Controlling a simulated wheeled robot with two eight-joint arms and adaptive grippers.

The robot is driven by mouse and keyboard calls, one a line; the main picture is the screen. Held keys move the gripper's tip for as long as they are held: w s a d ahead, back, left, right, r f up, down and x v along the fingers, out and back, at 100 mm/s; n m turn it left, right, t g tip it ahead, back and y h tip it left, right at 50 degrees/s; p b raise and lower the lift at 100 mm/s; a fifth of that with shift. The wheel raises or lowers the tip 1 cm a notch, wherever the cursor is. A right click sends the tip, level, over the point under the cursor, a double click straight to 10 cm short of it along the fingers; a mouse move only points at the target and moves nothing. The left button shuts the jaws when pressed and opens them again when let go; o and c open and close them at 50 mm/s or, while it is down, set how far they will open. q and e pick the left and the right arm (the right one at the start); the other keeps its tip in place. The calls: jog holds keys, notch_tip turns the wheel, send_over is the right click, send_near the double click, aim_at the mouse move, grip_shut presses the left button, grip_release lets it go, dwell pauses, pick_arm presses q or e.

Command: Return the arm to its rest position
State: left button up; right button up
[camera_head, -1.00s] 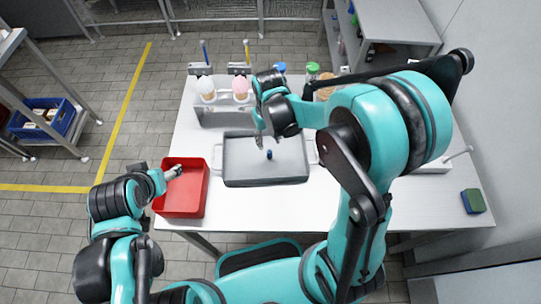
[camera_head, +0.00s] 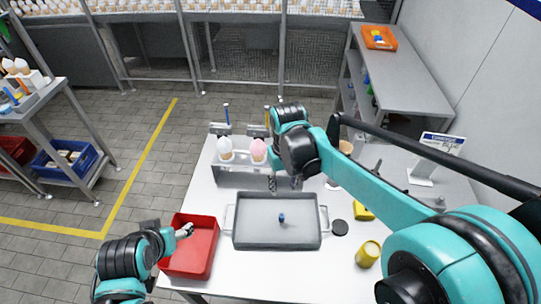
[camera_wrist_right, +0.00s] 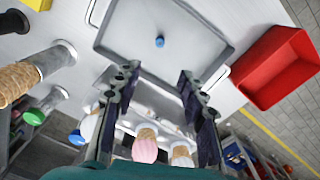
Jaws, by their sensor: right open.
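My right gripper (camera_head: 285,183) hangs open and empty between the cone holder (camera_head: 232,179) and the back edge of the grey tray (camera_head: 238,237). In the right wrist view, its two fingers (camera_wrist_right: 157,78) are spread apart with nothing between them. A cone with a white top (camera_head: 225,148) and one with a pink top (camera_head: 258,150) stand in the holder. A small blue piece (camera_head: 281,218) is in the tray. My left gripper (camera_head: 185,230) is over the red bin (camera_head: 205,252); its finger gap is too small to tell.
A yellow cup (camera_head: 368,253), a dark disc (camera_head: 340,228) and a yellow block (camera_head: 363,211) are right of the tray. A sign (camera_head: 435,150) stands at the right of the table. My right arm covers part of the table's right side. A shelf unit (camera_head: 395,75) stands behind.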

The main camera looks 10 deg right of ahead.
jog(key=s+d+m+t+b, duration=0.1)
jog(key=s+d+t, duration=0.1)
jog(key=s, duration=0.3)
jog(key=s+d+t+b, duration=0.1)
jog(key=s+d+t, duration=0.1)
jog(key=s+t, duration=0.3)
jog(key=shift+s+d+f+m+b, duration=0.15)
jog(key=shift+s+d+m+b, duration=0.15)
jog(key=shift+d+m, duration=0.1)
dwell(0.7)
